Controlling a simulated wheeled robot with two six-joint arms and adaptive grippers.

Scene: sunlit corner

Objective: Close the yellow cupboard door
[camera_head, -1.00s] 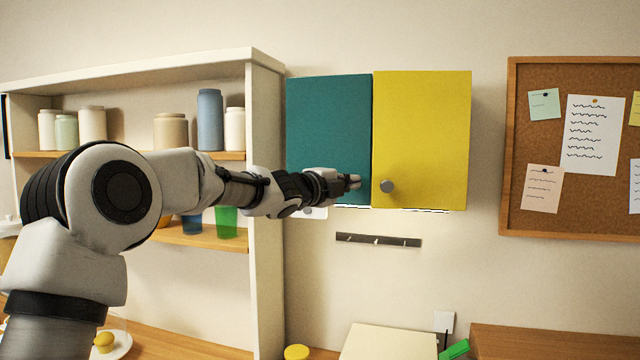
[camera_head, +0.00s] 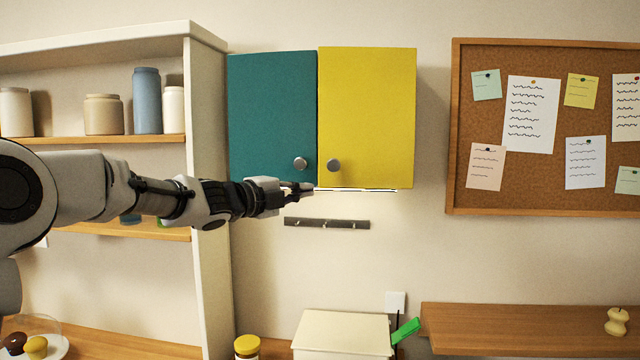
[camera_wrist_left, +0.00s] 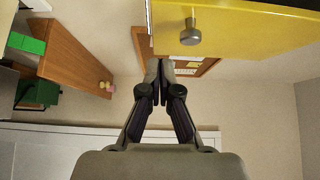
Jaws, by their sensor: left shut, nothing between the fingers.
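The yellow cupboard door (camera_head: 370,110) is on the wall, right of the teal door (camera_head: 270,110). My left gripper (camera_head: 308,187) is shut and empty, just below the two knobs at the doors' bottom edge. The left wrist view shows the shut fingertips (camera_wrist_left: 158,75) below the yellow door (camera_wrist_left: 240,30) and its knob (camera_wrist_left: 190,34), apart from the knob. My right gripper is not in view.
A shelf unit (camera_head: 208,150) with jars stands left of the cupboard, behind my left arm. A hook rail (camera_head: 327,223) is on the wall below. A cork board (camera_head: 540,190) hangs to the right. Bare wall lies between the board and the cupboard.

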